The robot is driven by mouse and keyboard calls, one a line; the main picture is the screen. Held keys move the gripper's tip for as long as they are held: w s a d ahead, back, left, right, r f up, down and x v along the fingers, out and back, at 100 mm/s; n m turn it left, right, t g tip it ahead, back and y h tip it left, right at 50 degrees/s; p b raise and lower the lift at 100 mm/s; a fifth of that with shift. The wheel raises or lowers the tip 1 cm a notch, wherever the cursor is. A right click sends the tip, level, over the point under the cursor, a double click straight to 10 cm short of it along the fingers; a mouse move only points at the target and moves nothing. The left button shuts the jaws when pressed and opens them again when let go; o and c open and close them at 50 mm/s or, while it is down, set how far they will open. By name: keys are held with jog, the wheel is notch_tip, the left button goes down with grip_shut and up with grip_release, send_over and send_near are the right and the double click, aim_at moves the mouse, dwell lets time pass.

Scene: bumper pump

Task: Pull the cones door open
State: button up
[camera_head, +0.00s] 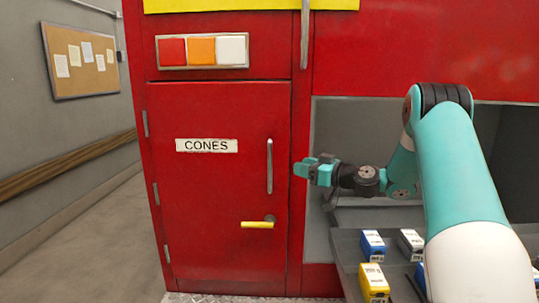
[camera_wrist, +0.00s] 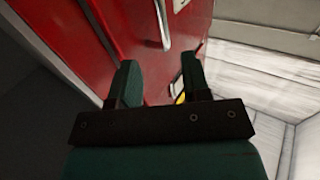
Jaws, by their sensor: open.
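The red cones door (camera_head: 215,200) is closed in its frame in the head view, with a white label reading CONES (camera_head: 206,146). A vertical metal handle (camera_head: 269,166) is on its right side, and a yellow lever (camera_head: 257,224) sits lower. Hinges show on its left edge. My gripper (camera_head: 297,169) is open and empty, just right of the vertical handle and apart from it. In the wrist view, my two fingers (camera_wrist: 157,82) point at the red door surface (camera_wrist: 110,40). A metal handle (camera_wrist: 163,25) shows beyond them, and a bit of yellow (camera_wrist: 181,98) is partly hidden behind the right finger.
Red, orange and white buttons (camera_head: 201,50) are above the door. A grey shelf (camera_head: 350,250) at right holds several small boxes, blue (camera_head: 373,245) and yellow (camera_head: 374,283) among them, below my arm. A corkboard (camera_head: 82,61) hangs on the left wall. Floor at left is clear.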

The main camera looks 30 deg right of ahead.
aim_at(269, 159)
jog(key=p+x, duration=0.5)
jog(key=x, duration=0.7)
jog(key=shift+w+a, duration=0.15)
jog(key=shift+w, duration=0.15)
grip_shut()
